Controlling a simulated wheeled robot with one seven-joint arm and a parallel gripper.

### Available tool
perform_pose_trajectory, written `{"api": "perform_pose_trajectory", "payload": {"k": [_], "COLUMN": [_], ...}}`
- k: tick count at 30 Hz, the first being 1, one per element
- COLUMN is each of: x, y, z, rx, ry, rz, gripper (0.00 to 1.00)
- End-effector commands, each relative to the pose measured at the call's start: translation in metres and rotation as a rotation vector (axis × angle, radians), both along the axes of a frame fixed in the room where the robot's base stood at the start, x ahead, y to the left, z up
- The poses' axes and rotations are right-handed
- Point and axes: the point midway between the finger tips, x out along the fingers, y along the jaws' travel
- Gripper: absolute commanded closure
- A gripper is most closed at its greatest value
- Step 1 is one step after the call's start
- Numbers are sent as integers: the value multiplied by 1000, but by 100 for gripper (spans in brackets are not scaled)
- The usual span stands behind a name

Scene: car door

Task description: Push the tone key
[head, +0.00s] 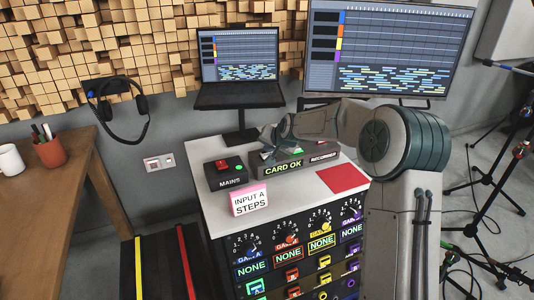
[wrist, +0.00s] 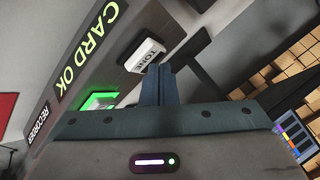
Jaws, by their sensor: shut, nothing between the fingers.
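The tone key (wrist: 143,54) is a pale key lettered TONE on the grey recorder box, seen in the wrist view. The recorder (head: 290,165) stands on the white cabinet top in the head view, its display reading CARD OK; the display also shows in the wrist view (wrist: 88,45). My gripper (wrist: 157,70) is shut and empty, its fingertips right at the key's near edge in the wrist view. I cannot tell whether they touch it. In the head view my gripper (head: 270,140) is over the back left of the recorder, and the key cannot be made out there.
A green-lit key (wrist: 98,101) sits beside the tone key. A black MAINS box (head: 226,173) with a red switch stands left of the recorder. A laptop (head: 238,70) stands behind.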

Motion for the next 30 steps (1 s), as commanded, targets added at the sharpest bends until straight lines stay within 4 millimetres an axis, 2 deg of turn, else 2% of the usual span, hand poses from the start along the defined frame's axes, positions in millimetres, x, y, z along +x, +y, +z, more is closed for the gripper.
{"api": "perform_pose_trajectory", "payload": {"k": [18, 30], "x": [0, -1], "y": [0, 0], "z": [57, 62], "rx": [0, -3], "ry": [-2, 0], "rz": [0, 1], "gripper": [100, 100]}}
